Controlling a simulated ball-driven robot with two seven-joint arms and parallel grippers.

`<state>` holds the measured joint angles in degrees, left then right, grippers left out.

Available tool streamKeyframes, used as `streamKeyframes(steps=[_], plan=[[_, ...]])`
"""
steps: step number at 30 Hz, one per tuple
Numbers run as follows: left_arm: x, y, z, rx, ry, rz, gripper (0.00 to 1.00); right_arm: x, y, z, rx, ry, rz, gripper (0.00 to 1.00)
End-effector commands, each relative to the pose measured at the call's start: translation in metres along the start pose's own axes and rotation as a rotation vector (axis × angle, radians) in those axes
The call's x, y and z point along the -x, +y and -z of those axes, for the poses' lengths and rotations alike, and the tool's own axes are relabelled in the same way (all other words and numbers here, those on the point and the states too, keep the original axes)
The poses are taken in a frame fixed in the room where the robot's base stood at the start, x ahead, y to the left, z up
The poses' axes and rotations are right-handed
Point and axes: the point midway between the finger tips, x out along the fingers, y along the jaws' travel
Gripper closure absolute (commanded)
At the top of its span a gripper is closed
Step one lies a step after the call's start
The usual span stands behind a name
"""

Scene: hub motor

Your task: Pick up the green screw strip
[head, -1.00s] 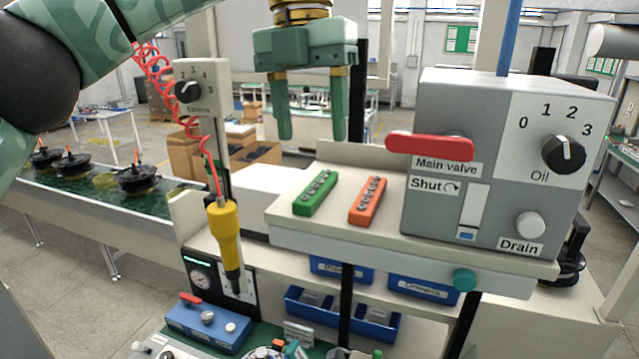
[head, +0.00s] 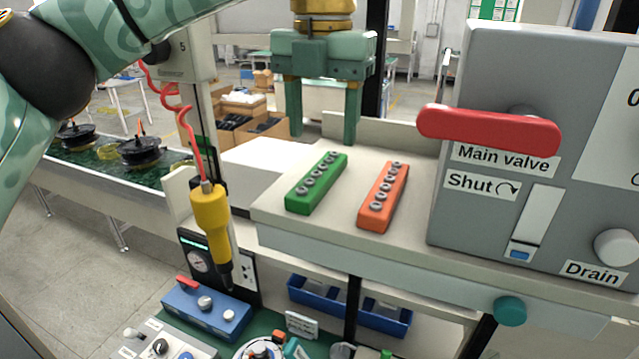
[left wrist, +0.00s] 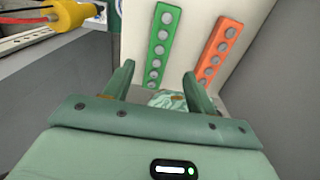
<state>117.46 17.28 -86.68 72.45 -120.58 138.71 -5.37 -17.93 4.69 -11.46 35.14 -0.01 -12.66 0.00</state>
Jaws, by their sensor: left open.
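The green screw strip (head: 317,183) lies on the pale shelf, with a row of several grey screws along its top. My left gripper (head: 322,137) is open and empty, pointing down above and behind the strip in the head view. In the left wrist view, the green strip (left wrist: 160,48) stretches away beyond the gap between the open fingers (left wrist: 160,82). The fingers do not touch it. My right gripper is not in view.
An orange screw strip (head: 383,196) lies just right of the green one. The grey box with the red main valve handle (head: 490,130) stands further right. A yellow screwdriver (head: 211,221) hangs on a red coiled cord to the left of the shelf (head: 285,165).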

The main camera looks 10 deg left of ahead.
Motion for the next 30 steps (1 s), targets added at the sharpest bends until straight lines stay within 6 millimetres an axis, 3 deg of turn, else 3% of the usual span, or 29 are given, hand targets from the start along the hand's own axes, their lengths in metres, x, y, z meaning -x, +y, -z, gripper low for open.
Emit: streamKeyframes(steps=[8, 15, 23, 28, 30], plan=[[-0.026, 0.002, 0.001, -0.002, 0.004, 0.002, 0.44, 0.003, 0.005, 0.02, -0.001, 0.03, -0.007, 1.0], [-0.06, 0.003, 0.002, 0.0, 0.0, 0.003, 0.44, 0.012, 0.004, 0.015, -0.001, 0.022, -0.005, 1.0], [-0.065, 0.003, 0.002, 0.001, -0.001, 0.002, 0.44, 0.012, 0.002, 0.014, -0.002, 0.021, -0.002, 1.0], [-0.065, 0.003, 0.002, 0.001, -0.001, 0.002, 0.91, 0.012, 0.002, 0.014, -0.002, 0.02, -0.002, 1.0], [-0.064, 0.003, 0.002, 0.001, -0.001, 0.002, 0.94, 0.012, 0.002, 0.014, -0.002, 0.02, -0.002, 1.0]])
